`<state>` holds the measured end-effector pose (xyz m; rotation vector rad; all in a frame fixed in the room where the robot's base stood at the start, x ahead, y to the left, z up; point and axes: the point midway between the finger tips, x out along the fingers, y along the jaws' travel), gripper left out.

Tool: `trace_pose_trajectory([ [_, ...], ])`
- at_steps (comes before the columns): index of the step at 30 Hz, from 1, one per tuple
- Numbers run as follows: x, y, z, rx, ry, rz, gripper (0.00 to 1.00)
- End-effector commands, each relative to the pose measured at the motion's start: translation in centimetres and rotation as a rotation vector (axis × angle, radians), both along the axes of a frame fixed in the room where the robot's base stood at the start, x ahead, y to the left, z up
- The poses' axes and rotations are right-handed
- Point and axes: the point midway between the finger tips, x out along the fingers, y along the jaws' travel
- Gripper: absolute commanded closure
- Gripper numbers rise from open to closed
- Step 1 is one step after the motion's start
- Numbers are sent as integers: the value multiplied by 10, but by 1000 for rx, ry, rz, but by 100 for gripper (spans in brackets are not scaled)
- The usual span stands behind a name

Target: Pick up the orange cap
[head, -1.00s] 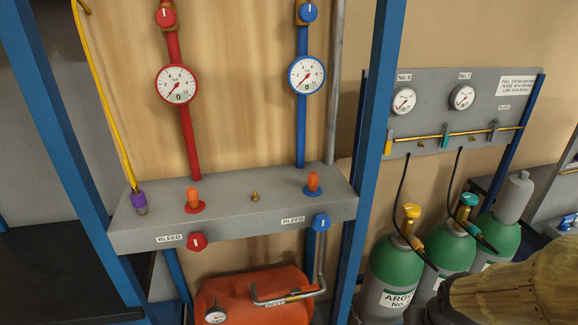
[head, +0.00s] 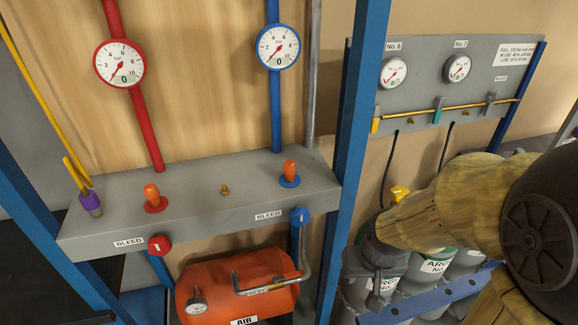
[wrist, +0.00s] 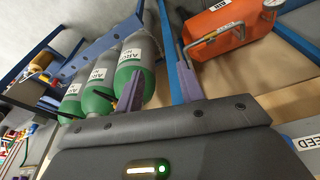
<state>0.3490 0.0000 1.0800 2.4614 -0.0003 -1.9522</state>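Two orange caps stand upright on the grey shelf (head: 200,212) in the head view. One orange cap (head: 151,196) sits on a red round base at the left, and the other orange cap (head: 290,171) sits on a blue round base at the right. I cannot tell which one the task means. My gripper (wrist: 158,55) shows in the wrist view with its two fingers apart and nothing between them. In the head view my arm comes in from the right, and its end is in front of the gas cylinders, right of and lower than the caps. Neither cap shows in the wrist view.
A blue upright post (head: 352,140) stands between the shelf and my arm. Red and blue pipes with gauges rise behind the shelf. A brass stub (head: 225,190) is between the caps, and a purple fitting (head: 91,204) is at far left. An orange tank (head: 240,288) lies below.

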Motion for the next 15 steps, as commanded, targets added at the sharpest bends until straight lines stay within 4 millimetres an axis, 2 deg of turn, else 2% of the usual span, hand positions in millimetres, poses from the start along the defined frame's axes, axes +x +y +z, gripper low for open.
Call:
trace_pose_trajectory([
  [4, 5, 2, 6, -10, 0, 41, 50],
  [8, 20, 14, 25, -47, 4, 210, 50],
  [11, 39, 26, 49, -99, 11, 427, 50],
  [15, 68, 48, 90, -191, 26, 799, 50],
])
